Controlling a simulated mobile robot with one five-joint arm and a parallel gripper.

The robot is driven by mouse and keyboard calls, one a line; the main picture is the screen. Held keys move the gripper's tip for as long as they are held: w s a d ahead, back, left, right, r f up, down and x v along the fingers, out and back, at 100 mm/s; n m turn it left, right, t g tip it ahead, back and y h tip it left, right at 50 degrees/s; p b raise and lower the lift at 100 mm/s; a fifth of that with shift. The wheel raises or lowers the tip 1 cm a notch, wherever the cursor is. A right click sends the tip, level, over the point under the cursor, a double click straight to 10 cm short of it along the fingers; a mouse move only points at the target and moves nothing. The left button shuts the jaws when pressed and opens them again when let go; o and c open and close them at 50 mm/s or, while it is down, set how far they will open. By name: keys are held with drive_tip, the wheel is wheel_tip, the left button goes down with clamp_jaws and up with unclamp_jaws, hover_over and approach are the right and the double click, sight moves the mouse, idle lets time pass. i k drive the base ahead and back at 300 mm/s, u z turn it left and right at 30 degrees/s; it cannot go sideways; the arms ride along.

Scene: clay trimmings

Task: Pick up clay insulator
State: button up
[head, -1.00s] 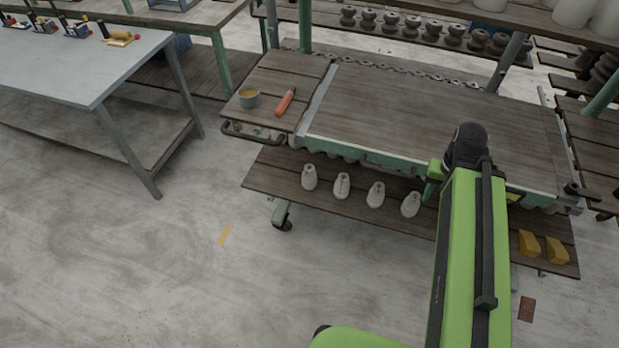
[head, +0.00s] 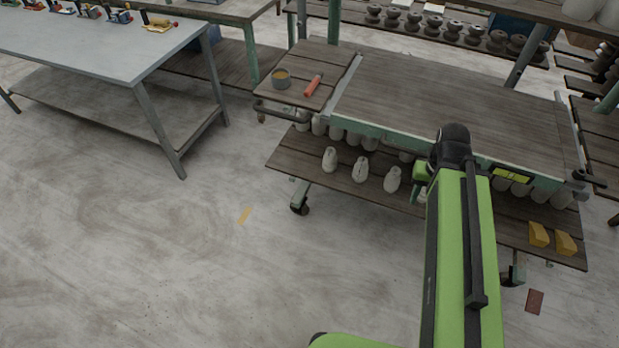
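Pale clay pieces, likely the insulators, stand on the lower shelf of a wooden-topped cart. Three show clearly in the front row: a left one (head: 329,159), a middle one (head: 360,169) and a right one (head: 392,179). More pale pieces stand behind, partly hidden under the cart top. My arm reaches forward over the cart's front edge, just right of the right piece. A green part at its end, seemingly my gripper (head: 420,182), shows beside that piece. The fingers are mostly hidden, and nothing is seen held.
The cart top (head: 440,95) is bare. A side board holds a grey tin (head: 281,80) and an orange-handled tool (head: 312,86). Two yellow blocks (head: 538,234) lie on the lower shelf at right. Dark insulators (head: 455,29) line a rack behind.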

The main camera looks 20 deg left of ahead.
sight(330, 160)
drive_tip(key=u, duration=0.25)
drive_tip(key=k, duration=0.9)
drive_tip(key=u, duration=1.25)
drive_tip(key=i, duration=2.1)
drive_tip(key=z, duration=0.4)
